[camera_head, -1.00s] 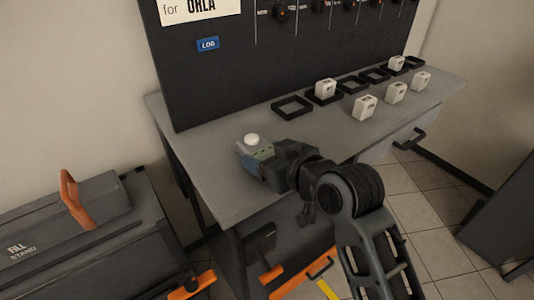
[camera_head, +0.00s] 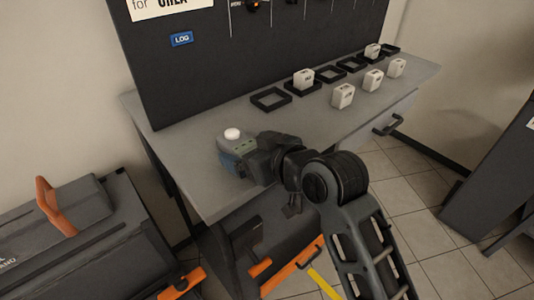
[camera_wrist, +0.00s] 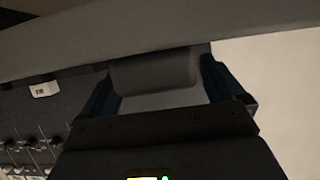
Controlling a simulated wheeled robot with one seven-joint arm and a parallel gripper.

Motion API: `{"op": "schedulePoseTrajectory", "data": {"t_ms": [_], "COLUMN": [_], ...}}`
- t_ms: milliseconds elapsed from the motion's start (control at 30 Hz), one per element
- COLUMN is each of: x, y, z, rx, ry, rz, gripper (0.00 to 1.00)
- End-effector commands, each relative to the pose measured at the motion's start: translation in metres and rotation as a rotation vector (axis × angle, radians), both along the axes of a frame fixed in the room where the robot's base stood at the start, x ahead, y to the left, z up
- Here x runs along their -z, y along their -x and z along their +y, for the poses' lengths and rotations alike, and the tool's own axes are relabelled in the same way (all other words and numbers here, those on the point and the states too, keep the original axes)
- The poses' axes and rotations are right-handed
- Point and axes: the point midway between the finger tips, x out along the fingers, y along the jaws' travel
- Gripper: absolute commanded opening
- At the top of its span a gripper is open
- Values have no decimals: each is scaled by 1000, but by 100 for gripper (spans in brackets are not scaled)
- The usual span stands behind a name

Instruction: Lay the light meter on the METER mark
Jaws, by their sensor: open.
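The light meter (camera_head: 237,142), a small grey-green device with a white dome on top, is on the left part of the grey workbench (camera_head: 190,165), near its front edge. My gripper (camera_head: 232,160) is at it, with a blue finger showing beside its lower part. In the wrist view a rounded grey piece (camera_wrist: 155,72), seemingly part of the meter, sits between my two spread blue fingers; a gap shows on its right side. My gripper is open. I cannot make out a METER mark in either view.
A black panel (camera_head: 230,60) with a blue LOG label (camera_head: 181,39) stands along the bench's back. Several black square frames and white blocks (camera_head: 343,96) lie to the right. A dark case with an orange handle (camera_head: 48,200) is at lower left.

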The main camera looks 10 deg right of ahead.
Motion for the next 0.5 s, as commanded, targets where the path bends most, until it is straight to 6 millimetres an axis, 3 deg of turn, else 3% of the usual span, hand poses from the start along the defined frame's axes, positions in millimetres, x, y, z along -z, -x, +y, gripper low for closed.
{"op": "schedulePoseTrajectory", "data": {"t_ms": [500], "x": [-35], "y": [73], "z": [-50], "rx": [2], "ry": [-1], "rz": [-1], "gripper": [95]}}
